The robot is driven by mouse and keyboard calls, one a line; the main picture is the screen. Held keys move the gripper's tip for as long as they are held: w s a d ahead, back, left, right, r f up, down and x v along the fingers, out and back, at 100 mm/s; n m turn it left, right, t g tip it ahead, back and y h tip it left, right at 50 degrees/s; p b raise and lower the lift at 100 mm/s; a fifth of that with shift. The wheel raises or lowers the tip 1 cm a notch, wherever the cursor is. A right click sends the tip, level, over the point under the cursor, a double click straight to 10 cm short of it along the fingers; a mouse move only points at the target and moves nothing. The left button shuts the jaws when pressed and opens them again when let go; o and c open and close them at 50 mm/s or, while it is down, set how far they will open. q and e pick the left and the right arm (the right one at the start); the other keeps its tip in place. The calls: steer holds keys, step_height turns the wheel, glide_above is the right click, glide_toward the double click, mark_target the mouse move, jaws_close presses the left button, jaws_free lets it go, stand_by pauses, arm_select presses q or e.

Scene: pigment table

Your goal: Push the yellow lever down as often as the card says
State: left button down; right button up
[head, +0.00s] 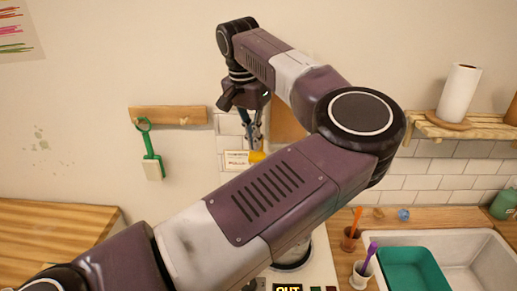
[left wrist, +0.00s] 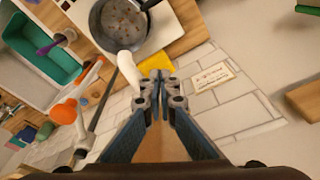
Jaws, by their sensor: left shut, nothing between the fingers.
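The yellow lever (head: 257,156) shows in the head view as a small yellow piece just above my forearm, below my left gripper (head: 253,138). In the left wrist view the yellow lever (left wrist: 156,63) lies just beyond the fingertips of my left gripper (left wrist: 161,82). That gripper is shut and empty, pointing down; I cannot tell if it touches the lever. The white card (head: 236,160) is on the tiled wall left of the lever. It also shows in the left wrist view (left wrist: 213,77), with writing too small to read. My right gripper is not in view.
My left arm hides much of the middle. A teal tub (head: 415,270) sits in the sink at right, near an orange cup (head: 350,240) and a white cup (head: 362,275).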

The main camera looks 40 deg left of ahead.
mark_target(254, 156)
arm_select(q)
steer(key=shift+f, duration=0.15)
stand_by(0.3)
steer(key=shift+f+b, duration=2.4)
steer(key=shift+f, duration=0.5)
steer(key=shift+r+p, duration=2.95)
steer(key=shift+r, duration=1.35)
